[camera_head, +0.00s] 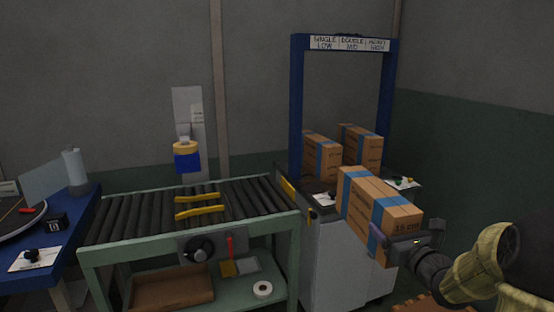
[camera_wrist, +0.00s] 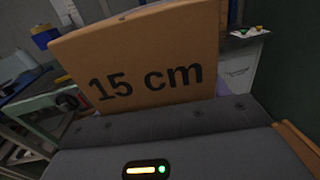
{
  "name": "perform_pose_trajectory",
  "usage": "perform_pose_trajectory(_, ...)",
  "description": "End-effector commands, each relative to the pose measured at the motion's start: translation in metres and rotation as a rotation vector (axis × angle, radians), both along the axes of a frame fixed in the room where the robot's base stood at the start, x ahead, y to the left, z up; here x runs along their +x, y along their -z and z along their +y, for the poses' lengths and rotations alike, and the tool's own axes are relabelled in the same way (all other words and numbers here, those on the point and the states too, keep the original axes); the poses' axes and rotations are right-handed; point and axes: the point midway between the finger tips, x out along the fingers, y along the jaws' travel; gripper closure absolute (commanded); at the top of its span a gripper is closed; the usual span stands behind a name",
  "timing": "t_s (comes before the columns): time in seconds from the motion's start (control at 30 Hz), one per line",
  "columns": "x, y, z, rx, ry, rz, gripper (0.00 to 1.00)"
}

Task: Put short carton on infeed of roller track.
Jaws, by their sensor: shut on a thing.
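A brown carton (camera_head: 378,210) with blue bands and "15 cm" on its end is held at the right of the head view. My gripper (camera_head: 412,243) is shut on its near end. In the wrist view the carton's "15 cm" face (camera_wrist: 145,60) stands right before my gripper (camera_wrist: 165,120), which hides its lower edge. The roller track (camera_head: 190,212) stands to the left on a green frame, its dark rollers bare except for two yellow guides (camera_head: 198,205). The carton is to the right of the track's right end, apart from it.
Two more banded cartons (camera_head: 321,153) (camera_head: 361,147) stand behind, by a blue portal frame (camera_head: 297,100) with a sign. A white cabinet (camera_head: 335,262) is below the held carton. A blue table (camera_head: 70,235) is at far left. A tape roll (camera_head: 263,289) lies on the lower shelf.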

Motion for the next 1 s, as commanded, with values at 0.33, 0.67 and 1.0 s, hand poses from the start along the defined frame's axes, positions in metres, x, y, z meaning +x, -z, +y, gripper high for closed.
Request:
perform_pose_trajectory(0.33, -0.028, 0.117, 0.038, 0.006, 0.057, 0.004, 0.71)
perform_pose_trajectory(0.67, -0.046, 0.192, 0.061, 0.003, 0.096, 0.003, 0.71)
perform_pose_trajectory(1.0, -0.063, 0.259, 0.083, 0.004, 0.132, 0.002, 0.71)
